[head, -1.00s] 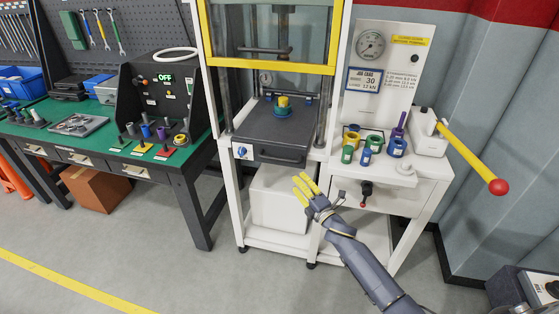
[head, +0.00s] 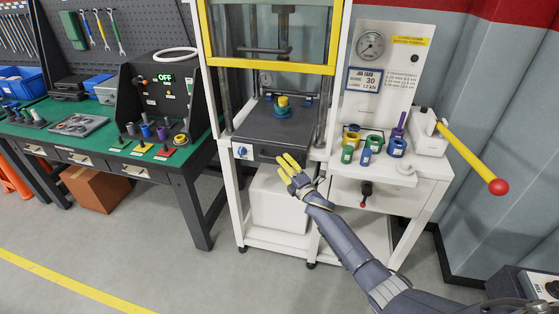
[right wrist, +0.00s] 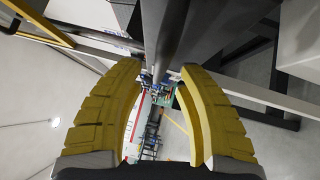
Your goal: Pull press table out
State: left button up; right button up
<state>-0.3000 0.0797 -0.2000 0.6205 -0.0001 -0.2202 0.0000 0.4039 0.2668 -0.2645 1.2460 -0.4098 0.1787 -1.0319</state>
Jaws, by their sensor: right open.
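The press table (head: 256,128) is a dark grey plate inside the white press frame, with a bar handle along its front edge. A teal and yellow fitting (head: 283,107) stands upright on it. My right gripper (head: 285,162), with yellow fingers, is at the handle's right part, just in front of the press table and partly covering its front edge. In the right wrist view its fingers (right wrist: 162,68) are spread, with a dark grey bar (right wrist: 168,40) between and beyond the tips. I cannot tell whether they touch it. My left gripper is not in view.
A yellow-edged guard (head: 270,66) is above the press table. A side bench holds several coloured rings (head: 350,140) and a yellow lever with a red knob (head: 498,187). A green workbench (head: 90,130) is at left. The floor in front (head: 200,280) is clear.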

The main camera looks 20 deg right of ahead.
jog(key=shift+x, duration=1.5)
grip_shut()
jog(key=shift+d+r, duration=0.1)
